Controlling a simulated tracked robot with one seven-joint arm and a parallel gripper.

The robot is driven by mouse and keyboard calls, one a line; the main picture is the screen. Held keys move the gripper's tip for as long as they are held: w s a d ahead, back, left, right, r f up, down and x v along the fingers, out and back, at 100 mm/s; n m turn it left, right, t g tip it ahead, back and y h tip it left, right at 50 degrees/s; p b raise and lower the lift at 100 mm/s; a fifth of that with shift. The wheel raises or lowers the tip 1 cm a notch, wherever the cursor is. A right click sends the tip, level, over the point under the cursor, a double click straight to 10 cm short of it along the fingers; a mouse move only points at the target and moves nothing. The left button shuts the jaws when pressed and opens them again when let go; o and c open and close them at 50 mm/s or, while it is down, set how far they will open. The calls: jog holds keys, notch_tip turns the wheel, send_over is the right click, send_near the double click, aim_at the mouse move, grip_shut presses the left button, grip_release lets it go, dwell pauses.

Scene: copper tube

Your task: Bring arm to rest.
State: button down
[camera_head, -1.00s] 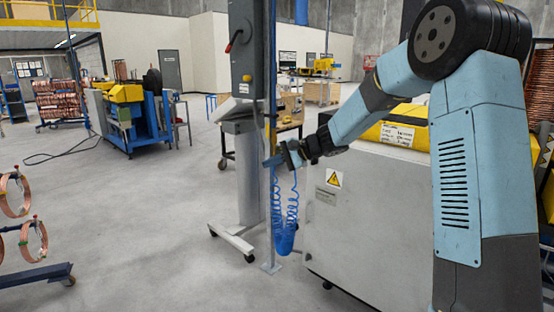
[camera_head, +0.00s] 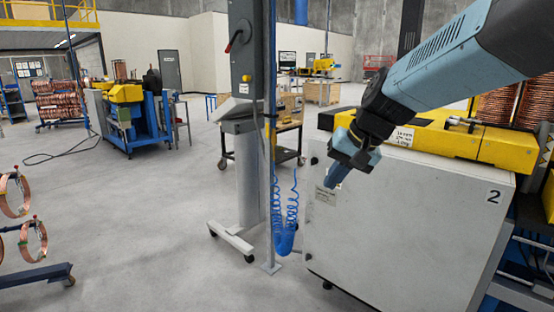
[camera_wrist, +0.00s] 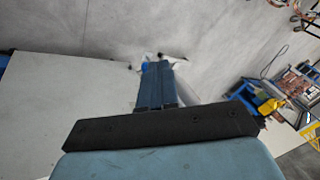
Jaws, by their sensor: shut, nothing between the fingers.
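My gripper (camera_head: 337,174) hangs in front of the grey machine cabinet, tilted downward. Its blue fingers lie side by side with nothing between them. In the wrist view my gripper (camera_wrist: 157,64) points over the grey floor, its fingers together, with the pale cabinet side to the left. My light blue arm comes in from the upper right of the head view. It hides part of the cabinet top behind it.
The grey cabinet (camera_head: 400,225) with a yellow top (camera_head: 440,138) stands close behind my gripper. A coiled blue hose (camera_head: 286,225) and a post with a control box (camera_head: 247,45) are left of it. Copper coils (camera_head: 15,195) hang at the far left.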

jog(key=s+d+n+t+h, duration=0.1)
jog(key=s+d+h, duration=0.3)
jog(key=s+d, duration=0.7)
jog(key=s+t, duration=0.1)
jog(key=s, duration=0.2)
jog(key=shift+d+f, duration=0.15)
jog(key=shift+f, duration=0.1)
jog(key=c, duration=1.8)
grip_release()
jog(key=shift+s, duration=0.1)
